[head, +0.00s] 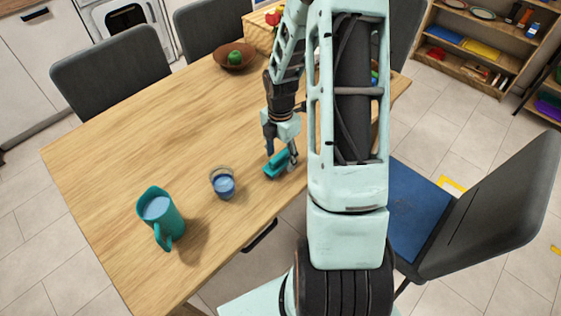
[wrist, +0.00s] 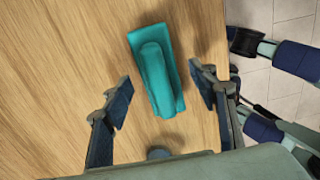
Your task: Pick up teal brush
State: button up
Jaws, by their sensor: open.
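The teal brush (head: 277,164) lies on the wooden table near its front edge. In the wrist view the teal brush (wrist: 157,70) lies lengthwise, slightly tilted, with its near end between the open fingers. My gripper (head: 282,153) points down just above the brush. In the wrist view my gripper (wrist: 163,99) is open, with one finger on each side of the brush and a gap to both. Its far end reaches beyond the fingertips.
A glass (head: 223,184) with blue liquid stands left of the brush. A teal pitcher (head: 160,217) stands farther left. A brown bowl (head: 235,57) with a green fruit is at the back. A chair (head: 480,215) stands to the right. The left part of the table (head: 110,150) is clear.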

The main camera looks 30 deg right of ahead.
aim_at(281, 154)
jog(key=shift+c, duration=0.2)
jog(key=c, duration=1.3)
jog(key=shift+r, duration=0.1)
jog(key=shift+r, duration=0.45)
notch_tip(281, 154, up, 2)
jog(key=shift+r, duration=0.2)
jog(key=s+r, duration=0.4)
jog(key=s, duration=0.3)
jog(key=s+a+r+p, duration=0.1)
jog(key=s+r, duration=0.4)
jog(key=s, duration=0.2)
jog(key=shift+a+r, duration=0.25)
jog(key=shift+r, duration=0.05)
